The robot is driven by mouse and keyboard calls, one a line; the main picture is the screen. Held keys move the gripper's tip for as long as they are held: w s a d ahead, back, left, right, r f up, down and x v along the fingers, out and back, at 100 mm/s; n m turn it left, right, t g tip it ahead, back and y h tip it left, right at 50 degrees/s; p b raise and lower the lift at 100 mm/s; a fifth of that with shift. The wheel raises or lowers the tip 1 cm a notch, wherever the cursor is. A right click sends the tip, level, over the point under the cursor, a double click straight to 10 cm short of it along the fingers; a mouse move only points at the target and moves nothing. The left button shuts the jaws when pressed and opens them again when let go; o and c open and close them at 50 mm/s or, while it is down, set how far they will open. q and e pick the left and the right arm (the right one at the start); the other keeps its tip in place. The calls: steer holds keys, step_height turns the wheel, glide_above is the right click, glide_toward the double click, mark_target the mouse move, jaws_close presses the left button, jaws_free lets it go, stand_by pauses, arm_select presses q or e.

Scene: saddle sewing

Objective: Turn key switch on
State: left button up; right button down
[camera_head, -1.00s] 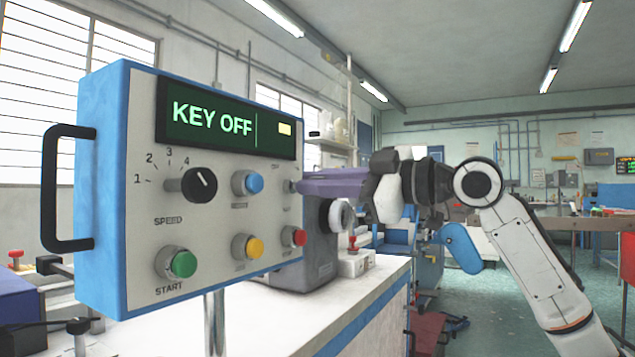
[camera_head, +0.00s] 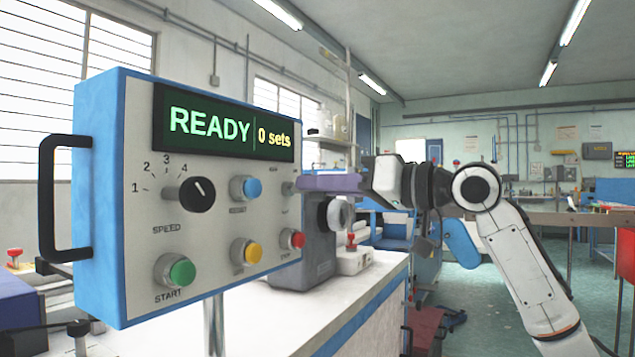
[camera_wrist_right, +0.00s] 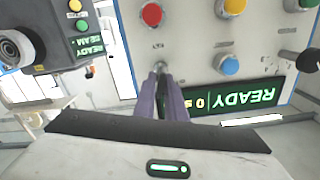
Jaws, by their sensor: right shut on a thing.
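The control box (camera_head: 140,215) with a blue side and light face fills the left of the head view. Its display (camera_head: 225,125) reads "READY" and "0 sets"; it shows upside down in the right wrist view (camera_wrist_right: 240,95). The key switch (camera_head: 288,188) is the small metal knob at the panel's upper right; in the right wrist view it is mostly hidden by the fingers. My right gripper (camera_head: 305,184) is at the key switch, with its purple fingers (camera_wrist_right: 160,90) closed together on it. My left gripper is not in view.
The panel also carries a speed dial (camera_head: 197,194), a blue button (camera_head: 245,188), a green start button (camera_head: 175,271), a yellow button (camera_head: 246,251) and a red button (camera_head: 292,239) below the key. A grey machine (camera_head: 305,260) stands behind on a white bench.

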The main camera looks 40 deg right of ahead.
steer(key=shift+m, duration=0.9)
steer(key=shift+d+f+m+p, duration=0.1)
steer(key=shift+m+p, duration=0.25)
steer(key=shift+m, duration=0.75)
steer(key=shift+w+m, duration=0.1)
steer(key=shift+m, duration=0.7)
steer(key=shift+f, duration=0.1)
steer(key=c, duration=1.9)
jaws_free()
steer(key=shift+d, duration=0.1)
